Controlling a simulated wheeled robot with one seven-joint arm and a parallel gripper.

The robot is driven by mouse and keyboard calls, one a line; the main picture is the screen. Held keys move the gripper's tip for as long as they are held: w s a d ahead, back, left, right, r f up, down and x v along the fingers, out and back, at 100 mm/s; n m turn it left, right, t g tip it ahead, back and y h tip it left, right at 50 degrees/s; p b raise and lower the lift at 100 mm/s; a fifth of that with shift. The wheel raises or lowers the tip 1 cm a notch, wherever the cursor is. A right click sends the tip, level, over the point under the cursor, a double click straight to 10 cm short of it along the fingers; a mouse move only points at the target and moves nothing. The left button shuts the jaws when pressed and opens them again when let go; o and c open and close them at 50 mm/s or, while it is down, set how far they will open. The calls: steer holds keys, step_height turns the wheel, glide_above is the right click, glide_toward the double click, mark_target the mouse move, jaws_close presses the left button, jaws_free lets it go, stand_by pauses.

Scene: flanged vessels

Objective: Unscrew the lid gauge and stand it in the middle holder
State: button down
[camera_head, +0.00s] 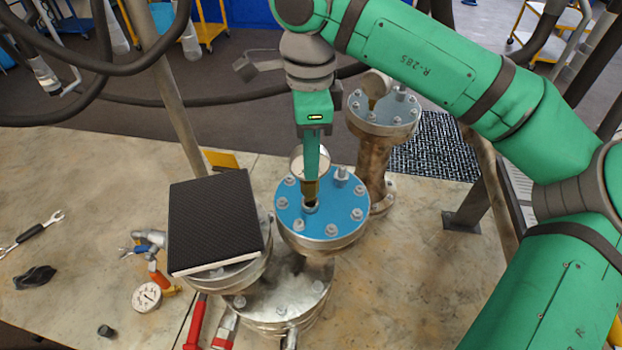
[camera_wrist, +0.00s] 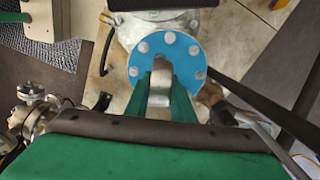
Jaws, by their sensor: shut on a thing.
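The lid gauge (camera_head: 297,163) has a round pale dial body and a brass stem. It stands upright over the blue flanged lid (camera_head: 342,207), its stem at the small socket (camera_head: 310,209). I cannot tell whether the stem is still in the socket or just above it. My gripper (camera_head: 312,172) points down from above and is shut on the gauge, partly hiding the dial. In the wrist view, the green fingers (camera_wrist: 160,98) close around the silver gauge body in front of the blue lid (camera_wrist: 170,48). I cannot make out the middle holder.
A black textured panel (camera_head: 215,220) lies on the left vessel. A rusty flanged pipe (camera_head: 374,150) stands behind the lid on the right. Another gauge (camera_head: 146,297), a red-handled tool (camera_head: 196,322) and a wrench (camera_head: 38,230) lie left and in front. The right tabletop (camera_head: 420,260) is clear.

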steer(key=shift+r, duration=2.05)
